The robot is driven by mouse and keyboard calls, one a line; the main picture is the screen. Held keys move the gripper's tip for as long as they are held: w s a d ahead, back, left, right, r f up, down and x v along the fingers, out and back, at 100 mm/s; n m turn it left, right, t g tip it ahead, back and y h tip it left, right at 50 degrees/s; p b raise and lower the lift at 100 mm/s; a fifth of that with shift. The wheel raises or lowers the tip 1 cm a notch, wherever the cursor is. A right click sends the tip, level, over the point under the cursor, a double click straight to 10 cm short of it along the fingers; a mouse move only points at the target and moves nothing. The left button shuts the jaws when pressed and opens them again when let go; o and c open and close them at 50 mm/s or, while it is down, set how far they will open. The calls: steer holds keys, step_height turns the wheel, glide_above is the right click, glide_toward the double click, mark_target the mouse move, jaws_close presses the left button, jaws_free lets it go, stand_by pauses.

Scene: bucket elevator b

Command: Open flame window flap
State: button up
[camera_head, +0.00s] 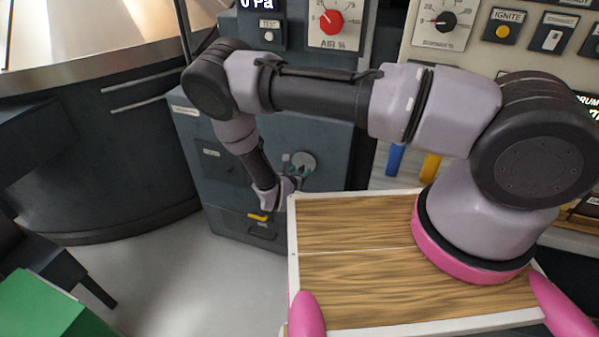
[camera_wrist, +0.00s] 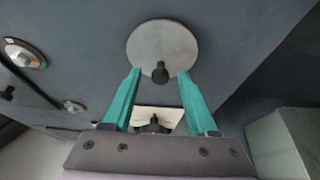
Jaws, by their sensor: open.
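A round grey disc (camera_wrist: 160,35) with a dark knob (camera_wrist: 160,72), which looks like the flame window flap, lies flat against the dark cabinet front in the wrist view. In the head view the disc (camera_head: 303,161) is partly behind my gripper. My gripper (camera_wrist: 159,75) has two teal fingers, open and apart, with tips to the left and right of the knob near the disc's lower edge. Nothing is held. I cannot tell whether the fingers reach far enough to surround the knob.
The dark cabinet (camera_head: 225,165) has a lower drawer with a yellow handle (camera_head: 258,217). A panel with a red AIR dial (camera_head: 331,22) is above. Blue (camera_head: 395,160) and yellow (camera_head: 430,167) handles are to the right. Open floor (camera_head: 190,270) lies left of my wooden deck.

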jaws_close()
stand_by(1.5)
